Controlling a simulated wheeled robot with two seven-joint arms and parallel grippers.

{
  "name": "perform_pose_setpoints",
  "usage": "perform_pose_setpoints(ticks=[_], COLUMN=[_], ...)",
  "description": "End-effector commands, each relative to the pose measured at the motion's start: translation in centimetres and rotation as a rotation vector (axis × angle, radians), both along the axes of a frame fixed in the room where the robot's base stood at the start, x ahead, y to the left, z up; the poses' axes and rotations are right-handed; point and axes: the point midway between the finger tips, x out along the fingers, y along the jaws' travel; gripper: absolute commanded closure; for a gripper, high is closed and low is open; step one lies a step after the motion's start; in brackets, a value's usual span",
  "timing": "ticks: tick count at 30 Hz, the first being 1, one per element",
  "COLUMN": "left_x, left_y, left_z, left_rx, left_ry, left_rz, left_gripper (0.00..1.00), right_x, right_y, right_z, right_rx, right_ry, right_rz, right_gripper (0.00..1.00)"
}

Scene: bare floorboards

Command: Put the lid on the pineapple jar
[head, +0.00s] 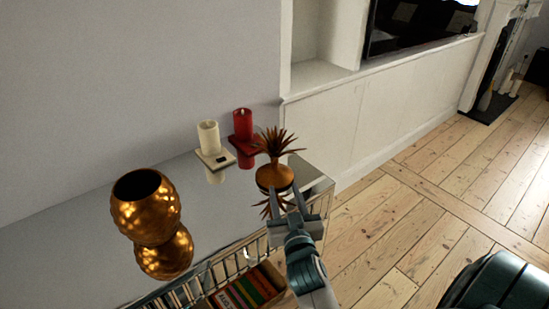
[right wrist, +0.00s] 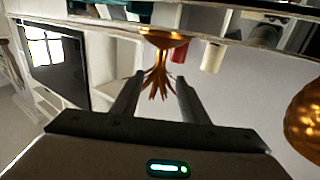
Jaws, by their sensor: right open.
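The lid (head: 275,178) is a gold dome with a spiky leaf crown. It sits on the glossy top of the cabinet, near its right end, with its reflection below it. The pineapple jar (head: 147,207) is round, gold and dimpled, stands upright with its dark mouth open, and is well left of the lid. My right gripper (head: 284,189) is open at the near side of the lid. In the right wrist view, which is upside down, the lid (right wrist: 164,42) shows with its leaves between the spread fingers (right wrist: 158,82). The jar (right wrist: 305,120) is at that view's right edge. My left gripper is not in view.
A white candle (head: 208,137) and a red candle (head: 242,124) stand on small square holders behind the lid, near the wall. Books (head: 245,288) lie in the railed shelf below the top. The top between jar and lid is clear.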

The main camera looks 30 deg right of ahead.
Motion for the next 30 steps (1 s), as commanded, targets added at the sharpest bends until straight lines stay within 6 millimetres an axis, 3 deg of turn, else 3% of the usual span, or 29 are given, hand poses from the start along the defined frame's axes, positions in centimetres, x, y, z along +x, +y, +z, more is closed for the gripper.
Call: perform_pose_setpoints(ticks=[6, 12, 30], left_x=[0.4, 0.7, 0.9], left_y=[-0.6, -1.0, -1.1], left_z=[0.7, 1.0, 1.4], left_rx=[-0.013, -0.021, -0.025], left_ry=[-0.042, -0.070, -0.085], left_rz=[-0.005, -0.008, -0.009], left_gripper=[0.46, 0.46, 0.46], right_x=[3.8, 6.0, 7.3], right_y=[-1.7, -2.6, -3.1], right_z=[0.2, 0.1, 0.0], right_rx=[-0.002, 0.000, -0.001], right_ry=[0.000, 0.000, 0.001], right_rz=[0.001, 0.001, 0.000], right_gripper=[0.60, 0.60, 0.60])
